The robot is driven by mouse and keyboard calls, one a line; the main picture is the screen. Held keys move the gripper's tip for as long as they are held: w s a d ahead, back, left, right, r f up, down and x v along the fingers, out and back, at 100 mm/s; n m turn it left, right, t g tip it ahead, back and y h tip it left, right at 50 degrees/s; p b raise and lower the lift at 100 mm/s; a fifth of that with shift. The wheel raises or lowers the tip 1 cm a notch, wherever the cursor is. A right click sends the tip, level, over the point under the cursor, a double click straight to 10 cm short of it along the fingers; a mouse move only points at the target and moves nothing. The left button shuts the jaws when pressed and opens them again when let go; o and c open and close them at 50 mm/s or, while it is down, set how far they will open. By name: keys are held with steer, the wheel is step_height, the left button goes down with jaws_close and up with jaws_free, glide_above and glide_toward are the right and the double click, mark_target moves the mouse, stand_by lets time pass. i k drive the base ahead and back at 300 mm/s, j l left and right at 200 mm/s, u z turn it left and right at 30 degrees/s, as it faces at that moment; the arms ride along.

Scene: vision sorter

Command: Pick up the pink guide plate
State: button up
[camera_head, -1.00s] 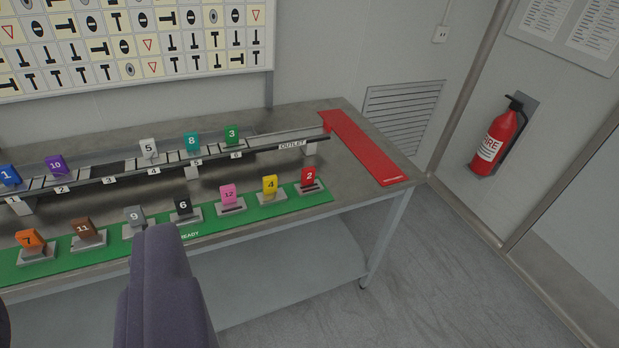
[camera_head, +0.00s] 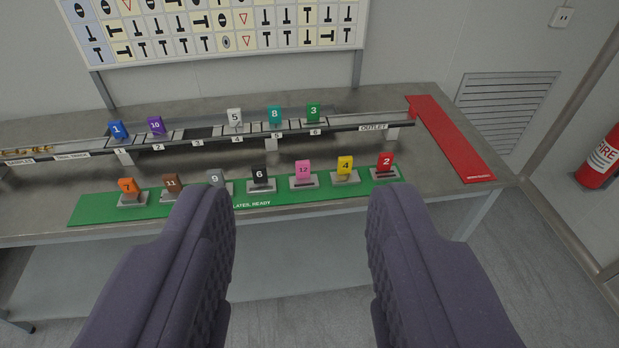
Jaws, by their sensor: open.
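The pink guide plate (camera_head: 303,170), marked 12, stands upright in a small grey holder on the green mat (camera_head: 95,208). A black plate (camera_head: 259,174) marked 6 stands to its left and a yellow plate (camera_head: 345,165) marked 4 to its right. My gripper (camera_head: 302,215) is open and empty. Its two dark purple fingers rise from the bottom of the picture, and the pink plate shows beyond the gap between them, apart from both. The left finger hides part of the mat near the grey plate (camera_head: 216,178).
Behind the mat, a raised track (camera_head: 345,129) holds several numbered plates. A red strip (camera_head: 452,140) lies at the table's right end. An orange plate (camera_head: 127,187), a brown plate (camera_head: 171,182) and a red plate (camera_head: 386,160) also stand on the mat. A fire extinguisher (camera_head: 603,158) hangs at the right.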

mark_target(303, 180)
steer(key=i+l, duration=0.1)
steer(key=i, duration=0.4)
steer(key=i+u, duration=0.1)
steer(key=i, duration=0.45)
steer(key=i+l+u, duration=0.1)
steer(key=i, duration=0.4)
steer(key=i+l, duration=0.25)
steer(key=i, duration=0.25)
